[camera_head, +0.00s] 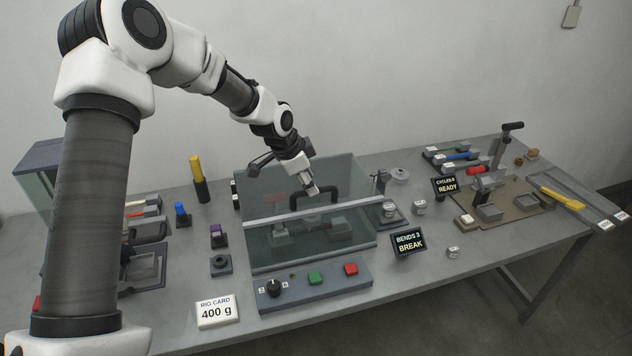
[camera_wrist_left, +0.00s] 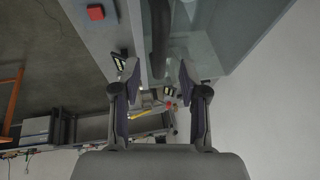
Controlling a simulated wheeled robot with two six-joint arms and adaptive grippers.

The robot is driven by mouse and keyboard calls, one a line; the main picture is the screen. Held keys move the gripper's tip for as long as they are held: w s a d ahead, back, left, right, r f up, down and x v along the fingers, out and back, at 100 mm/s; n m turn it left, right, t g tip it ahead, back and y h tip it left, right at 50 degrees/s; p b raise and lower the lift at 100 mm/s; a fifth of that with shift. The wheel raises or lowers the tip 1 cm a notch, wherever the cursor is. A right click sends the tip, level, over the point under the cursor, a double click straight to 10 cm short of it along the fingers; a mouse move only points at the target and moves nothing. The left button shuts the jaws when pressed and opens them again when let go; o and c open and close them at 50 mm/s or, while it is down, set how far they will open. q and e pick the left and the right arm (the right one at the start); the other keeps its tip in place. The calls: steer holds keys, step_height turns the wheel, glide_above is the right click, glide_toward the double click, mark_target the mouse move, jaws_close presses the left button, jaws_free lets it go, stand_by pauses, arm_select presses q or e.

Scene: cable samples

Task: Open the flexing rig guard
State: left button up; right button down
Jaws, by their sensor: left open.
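The flexing rig guard (camera_head: 262,244) is a clear box-like cover in the middle of the bench, with a pale bar along its top front edge. It looks closed over the grey rig parts inside. A dark handle (camera_head: 322,193) stands up at its top. My right gripper is not in view.
In front of the guard is a control panel (camera_head: 312,291) with a knob, a green button and a red button. A RIG CARD sign (camera_head: 217,311) reads 400 g. The BENDS sign (camera_head: 409,242) reads BREAK. Weights and small tools stand on both sides.

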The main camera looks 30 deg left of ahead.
mark_target(306, 201)
arm_select(q)
steer(key=x, duration=0.3)
steer(key=shift+w, duration=0.1)
jaws_close()
